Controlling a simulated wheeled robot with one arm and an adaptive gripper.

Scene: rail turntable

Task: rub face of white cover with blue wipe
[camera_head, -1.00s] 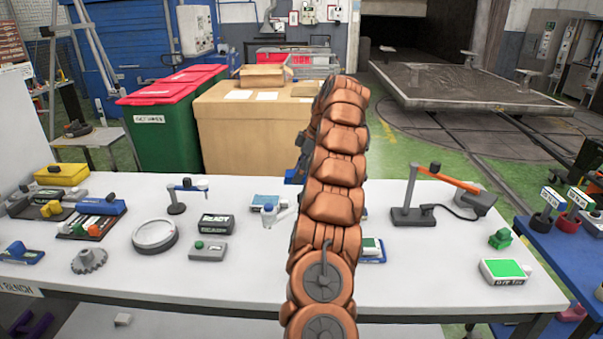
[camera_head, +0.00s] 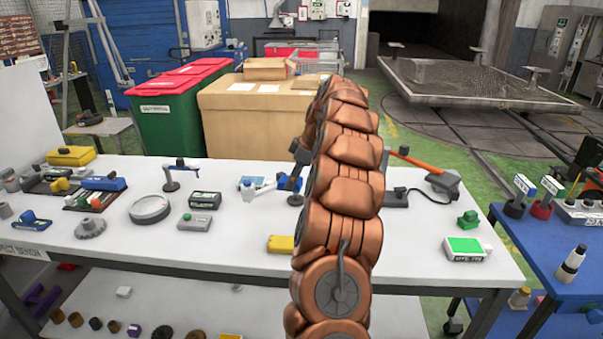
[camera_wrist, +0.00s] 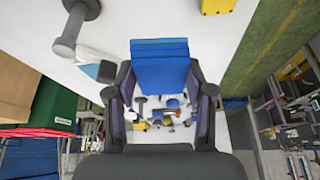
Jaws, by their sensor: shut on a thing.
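My gripper (camera_wrist: 160,103) is shut on the blue wipe (camera_wrist: 160,66), a thick folded blue pad in the wrist view. In the head view the wipe (camera_head: 289,190) shows just left of my arm, above the back part of the bench. A white piece (camera_head: 264,188) lies left of it, beside a pale blue card (camera_head: 249,183); the white piece also shows left of the wipe in the wrist view (camera_wrist: 90,55). It may be the white cover, but I cannot tell. No contact between wipe and white piece shows. My arm hides the bench middle.
A yellow block (camera_head: 281,244) lies near my arm on the white bench (camera_head: 130,245). A grey post on a round base (camera_wrist: 66,46) stands near the wipe. A black box (camera_head: 205,200), round dish (camera_head: 149,209) and green-topped box (camera_head: 464,249) stand apart. A blue cart (camera_head: 545,255) is at right.

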